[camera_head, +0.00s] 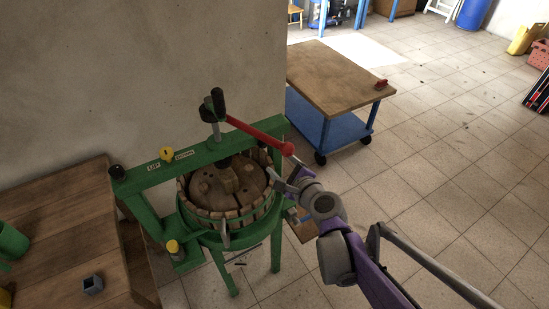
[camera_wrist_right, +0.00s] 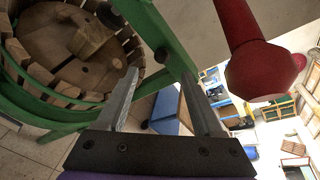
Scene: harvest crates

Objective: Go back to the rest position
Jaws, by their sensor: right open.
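My right gripper (camera_head: 284,181) is beside the red end of the press handle in the head view, at the right side of the fruit press. In the right wrist view its two fingers (camera_wrist_right: 160,78) are apart with nothing between them. The red handle (camera_head: 262,136) runs across the top of the press, and its red knob (camera_wrist_right: 262,68) is close to the right finger but apart from it. The press has a green frame (camera_head: 150,175) and a round slatted wooden basket (camera_head: 238,217) with a wooden lid (camera_head: 222,187). My left gripper is not in view.
Tiled floor at the right is free.

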